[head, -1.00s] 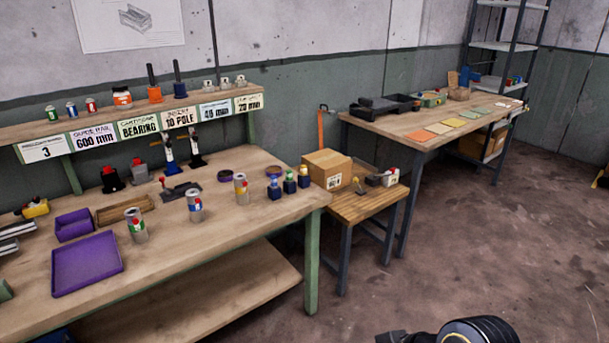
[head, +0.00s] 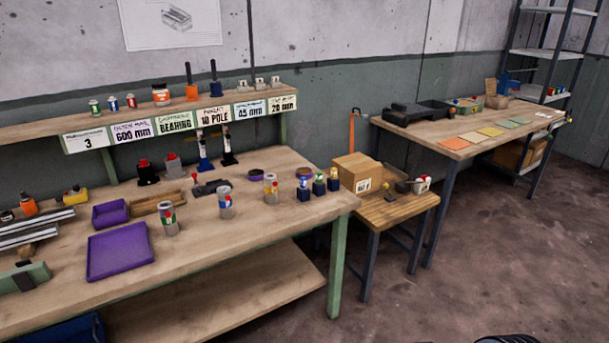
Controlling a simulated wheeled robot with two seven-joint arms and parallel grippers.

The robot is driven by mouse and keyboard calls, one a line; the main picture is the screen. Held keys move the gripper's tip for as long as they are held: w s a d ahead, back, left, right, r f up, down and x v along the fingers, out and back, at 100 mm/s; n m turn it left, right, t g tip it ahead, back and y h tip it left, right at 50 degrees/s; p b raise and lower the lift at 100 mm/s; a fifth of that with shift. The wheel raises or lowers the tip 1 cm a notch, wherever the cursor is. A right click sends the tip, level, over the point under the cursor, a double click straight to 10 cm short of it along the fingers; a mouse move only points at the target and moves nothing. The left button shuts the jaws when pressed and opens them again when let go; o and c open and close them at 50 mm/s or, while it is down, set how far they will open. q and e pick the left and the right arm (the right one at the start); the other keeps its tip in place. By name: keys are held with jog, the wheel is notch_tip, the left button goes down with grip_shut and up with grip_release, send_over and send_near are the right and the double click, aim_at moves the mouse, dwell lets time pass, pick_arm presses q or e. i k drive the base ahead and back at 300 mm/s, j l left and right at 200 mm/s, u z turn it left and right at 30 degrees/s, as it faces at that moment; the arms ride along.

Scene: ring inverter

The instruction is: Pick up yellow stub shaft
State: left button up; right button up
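Several small dark blue blocks with coloured tops stand in a row near the right end of the long workbench (head: 250,235). The rightmost one has a yellow top (head: 333,173), which may be the yellow stub shaft; it is too small to be sure. Beside it stand a green-topped one (head: 319,178) and a blue-topped one (head: 303,183). A small yellow piece (head: 387,187) also shows on the low wooden stool table. Neither gripper is in view; only a dark sliver, probably of my own arm, shows at the bottom right edge.
Cans (head: 226,203), a purple tray (head: 121,251) and a wooden tray (head: 158,202) sit on the workbench. A cardboard box (head: 357,172) stands on the low table (head: 400,212). A second bench (head: 425,135) stands behind it. Open floor (head: 480,265) lies at the lower right.

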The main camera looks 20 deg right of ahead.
aim_at(333, 176)
jog(key=i+l+u, duration=0.35)
jog(key=i+l, duration=1.45)
